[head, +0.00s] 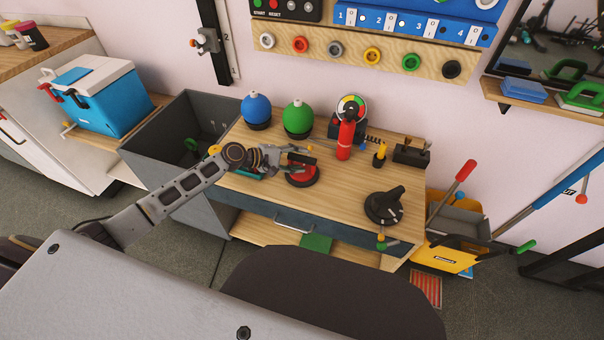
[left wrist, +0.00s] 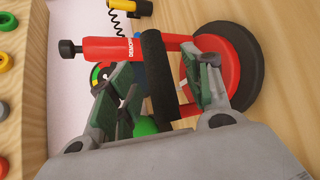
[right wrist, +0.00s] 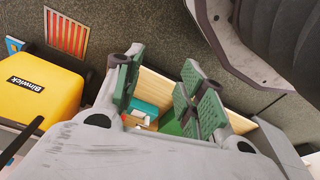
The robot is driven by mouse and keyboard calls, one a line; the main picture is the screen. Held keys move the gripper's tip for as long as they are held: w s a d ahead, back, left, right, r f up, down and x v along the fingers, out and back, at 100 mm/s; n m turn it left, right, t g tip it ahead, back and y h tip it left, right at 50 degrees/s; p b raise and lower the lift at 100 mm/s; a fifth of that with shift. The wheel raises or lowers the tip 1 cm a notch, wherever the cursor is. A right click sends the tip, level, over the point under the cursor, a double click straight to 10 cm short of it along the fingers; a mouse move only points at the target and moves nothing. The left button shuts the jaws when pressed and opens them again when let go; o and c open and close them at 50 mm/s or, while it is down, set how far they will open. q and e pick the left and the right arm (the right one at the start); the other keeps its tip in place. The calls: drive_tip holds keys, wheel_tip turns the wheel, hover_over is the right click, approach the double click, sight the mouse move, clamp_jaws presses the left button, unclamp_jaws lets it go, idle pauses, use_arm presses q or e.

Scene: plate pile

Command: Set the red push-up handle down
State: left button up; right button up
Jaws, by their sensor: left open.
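The red push-up handle (head: 303,180) has a round red base with a dark foot and a black grip bar. It stands on the wooden workbench (head: 240,190), left of the black dial. In the left wrist view its black grip (left wrist: 158,75) lies between the fingers of my left gripper (left wrist: 165,88), and its red base (left wrist: 245,62) rests on the wood. My left gripper (head: 288,158) is open around the grip; whether a pad touches it I cannot tell. My right gripper (right wrist: 160,88) is open and empty, below the bench top's level or in front of it.
A red cylinder (head: 345,140) and a round gauge (head: 351,107) stand behind the handle. Green (head: 297,118) and blue (head: 257,107) balls are at the back left. The black dial (head: 384,206) is at the right. Bare wood lies between the handle and the dial.

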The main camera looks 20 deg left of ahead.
idle(0.4)
use_arm(q)
clamp_jaws()
idle(0.4)
drive_tip(key=shift+w+r, duration=0.1)
drive_tip(key=shift+r, duration=0.1)
